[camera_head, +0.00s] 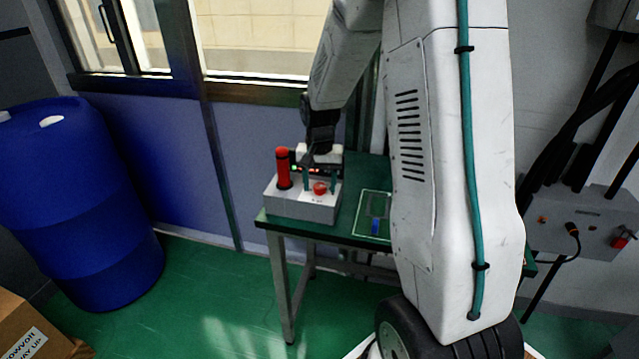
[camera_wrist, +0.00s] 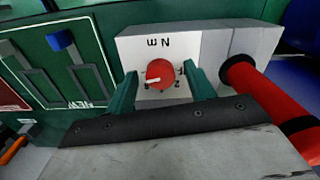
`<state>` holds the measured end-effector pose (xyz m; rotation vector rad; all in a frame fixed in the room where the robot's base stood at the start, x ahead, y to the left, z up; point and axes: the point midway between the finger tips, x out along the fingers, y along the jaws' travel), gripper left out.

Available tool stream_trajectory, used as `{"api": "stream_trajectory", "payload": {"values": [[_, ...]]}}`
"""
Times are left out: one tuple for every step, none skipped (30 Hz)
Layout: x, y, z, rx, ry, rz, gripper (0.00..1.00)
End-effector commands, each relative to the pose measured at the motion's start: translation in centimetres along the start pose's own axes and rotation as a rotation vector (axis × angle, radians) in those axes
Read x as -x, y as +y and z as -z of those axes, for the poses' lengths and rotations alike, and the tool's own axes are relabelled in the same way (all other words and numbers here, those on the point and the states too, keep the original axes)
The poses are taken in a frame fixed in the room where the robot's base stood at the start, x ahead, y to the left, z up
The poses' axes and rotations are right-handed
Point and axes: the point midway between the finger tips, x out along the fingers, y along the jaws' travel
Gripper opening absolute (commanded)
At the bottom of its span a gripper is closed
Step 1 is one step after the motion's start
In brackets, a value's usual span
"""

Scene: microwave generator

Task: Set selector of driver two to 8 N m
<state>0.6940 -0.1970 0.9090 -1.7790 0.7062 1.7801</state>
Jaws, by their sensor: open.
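A red round selector knob (camera_wrist: 160,73) with a white pointer mark sits on a white plate of a grey box. "N m" is printed upside down above it in the wrist view; the numbers around it are small and partly hidden. The pointer aims left in that view. My gripper (camera_wrist: 161,80) is open, with one teal finger on each side of the knob; I cannot tell whether they touch it.
A red cylindrical tool (camera_head: 283,168) stands upright on the box, beside the knob. A green panel (camera_head: 374,200) with slots and a blue handle (camera_wrist: 60,40) lies nearby on the green table (camera_head: 275,222). A blue barrel (camera_head: 75,200) stands at left.

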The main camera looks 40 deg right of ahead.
Motion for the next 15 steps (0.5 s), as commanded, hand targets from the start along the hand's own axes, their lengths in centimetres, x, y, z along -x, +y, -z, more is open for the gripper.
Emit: {"api": "stream_trajectory", "payload": {"values": [[0.6, 0.0, 0.1, 0.0, 0.003, 0.001, 0.54], [0.9, 0.0, 0.1, 0.0, 0.004, 0.002, 0.54], [1.6, 0.0, 0.1, 0.0, 0.004, 0.002, 0.54], [2.1, 0.0, 0.1, 0.0, 0.005, 0.002, 0.54], [2.6, 0.0, 0.1, 0.0, 0.005, 0.002, 0.54], [3.4, 0.0, 0.1, 0.0, 0.005, 0.002, 0.54], [3.9, 0.0, 0.1, 0.0, 0.006, 0.002, 0.54], [4.5, 0.0, 0.1, 0.0, 0.005, 0.002, 0.54], [5.1, 0.0, 0.1, 0.0, 0.005, 0.002, 0.54], [5.5, 0.0, 0.1, 0.0, 0.004, 0.002, 0.54], [5.9, 0.0, 0.1, 0.0, 0.004, 0.002, 0.54], [6.4, 0.0, 0.1, 0.0, 0.004, 0.002, 0.54], [6.7, 0.0, 0.1, 0.0, 0.003, 0.001, 0.54], [6.9, 0.0, 0.1, 0.0, 0.002, 0.001, 0.54], [7.2, 0.0, 0.1, 0.0, 0.002, 0.001, 0.54]]}}
